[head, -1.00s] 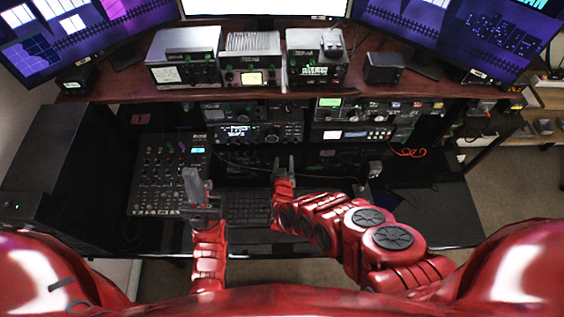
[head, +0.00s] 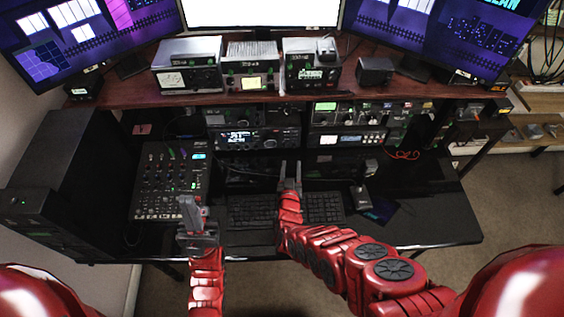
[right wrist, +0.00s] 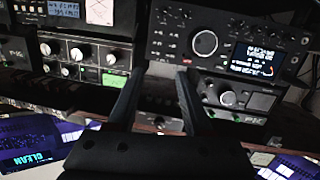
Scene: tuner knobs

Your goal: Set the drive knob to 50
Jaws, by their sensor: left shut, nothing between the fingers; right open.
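I cannot tell which knob is the drive knob; the labels are too small to read. In the right wrist view, a dark radio with a lit screen has a large round knob (right wrist: 205,42). A panel to its left has several smaller silver knobs (right wrist: 77,53). The radio with the lit display (head: 250,138) is on the lower shelf in the head view. My right gripper (head: 290,174) is open and empty above the keyboard, short of the lower shelf. Its fingers (right wrist: 158,88) point toward the panels, apart from them. My left gripper (head: 190,212) is shut and empty, in front of the mixer.
The mixer (head: 170,180) lies on the left of the black desk. A keyboard (head: 258,211) lies mid-desk. Several boxed units, one being a grey meter box (head: 188,66), stand on the upper shelf under the monitors. The right part of the desk (head: 435,210) is mostly clear.

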